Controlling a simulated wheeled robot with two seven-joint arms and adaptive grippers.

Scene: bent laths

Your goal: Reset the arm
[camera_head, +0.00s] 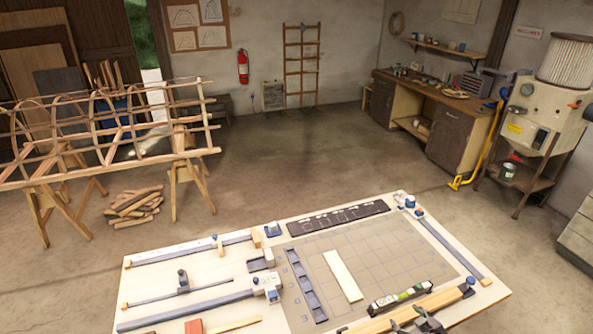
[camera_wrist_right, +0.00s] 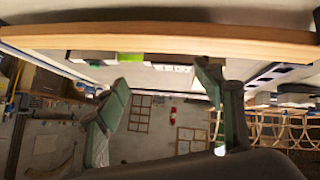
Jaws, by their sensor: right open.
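My right gripper (camera_head: 421,318) shows at the bottom edge of the head view, beside a long wooden bar (camera_head: 440,301) at the table's near right edge. In the right wrist view its two greenish fingers (camera_wrist_right: 166,75) stand wide apart with nothing between them. A wooden bar (camera_wrist_right: 170,41) crosses the top of that view, beyond the fingertips; I cannot tell its exact distance from them. My left gripper is in neither view.
The worktable (camera_head: 150,262) carries a gridded mat (camera_head: 385,250) with a pale strip (camera_head: 343,276), a slotted blue-grey rack (camera_head: 305,288), a dark tray (camera_head: 338,219) and several clamp rails. A lath frame on trestles (camera_head: 95,135) stands behind left. The floor beyond is open.

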